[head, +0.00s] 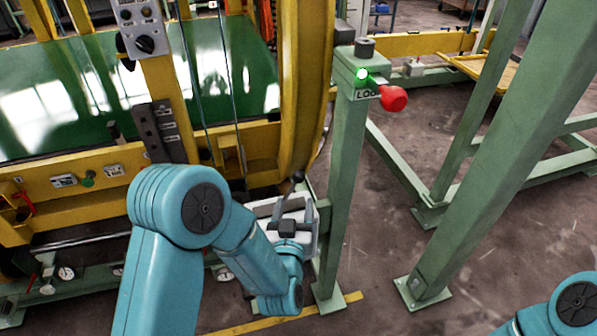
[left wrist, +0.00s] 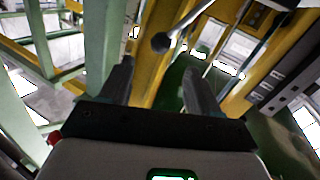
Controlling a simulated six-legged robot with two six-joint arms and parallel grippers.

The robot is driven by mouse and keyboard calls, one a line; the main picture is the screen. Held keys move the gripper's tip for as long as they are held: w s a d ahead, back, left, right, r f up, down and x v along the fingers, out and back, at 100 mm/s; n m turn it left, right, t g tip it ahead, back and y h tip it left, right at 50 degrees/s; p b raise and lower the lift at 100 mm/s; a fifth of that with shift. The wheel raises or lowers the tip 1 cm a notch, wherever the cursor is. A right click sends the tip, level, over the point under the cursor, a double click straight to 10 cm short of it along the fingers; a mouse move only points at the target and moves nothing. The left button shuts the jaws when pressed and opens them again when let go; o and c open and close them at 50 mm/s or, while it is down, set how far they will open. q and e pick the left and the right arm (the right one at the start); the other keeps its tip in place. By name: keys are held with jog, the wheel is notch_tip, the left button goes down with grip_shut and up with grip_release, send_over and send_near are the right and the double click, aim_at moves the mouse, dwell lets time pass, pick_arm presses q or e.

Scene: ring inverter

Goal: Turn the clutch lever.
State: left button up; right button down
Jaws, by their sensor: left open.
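A dark ball-ended lever (head: 298,177) shows beside the yellow ring, just past my left gripper (head: 288,205). I take it for the clutch lever, but no label on it is readable. In the left wrist view its dark ball (left wrist: 160,42) lies ahead of the gap between the two fingers (left wrist: 157,82), with a grey rod running up and right. My left gripper is open and empty, apart from the ball in the picture. In the head view its fingers are mostly hidden. My right gripper is out of view.
A green post (head: 345,190) stands right of my left gripper. It carries a lit green lamp (head: 362,74) and a red-knobbed handle (head: 393,98) with a partly hidden label. The yellow ring (head: 308,90) is close on the left. Floor between the green posts is clear.

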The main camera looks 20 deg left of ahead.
aim_at(299, 172)
pick_arm(q)
jog(key=w+a, duration=0.1)
jog(key=w, duration=0.3)
jog(key=w+p, duration=0.1)
jog(key=w, duration=0.3)
jog(key=w+a, duration=0.1)
jog(key=w, duration=0.3)
jog(key=shift+w+a+f, duration=0.1)
jog(key=shift+a, duration=0.25)
grip_shut()
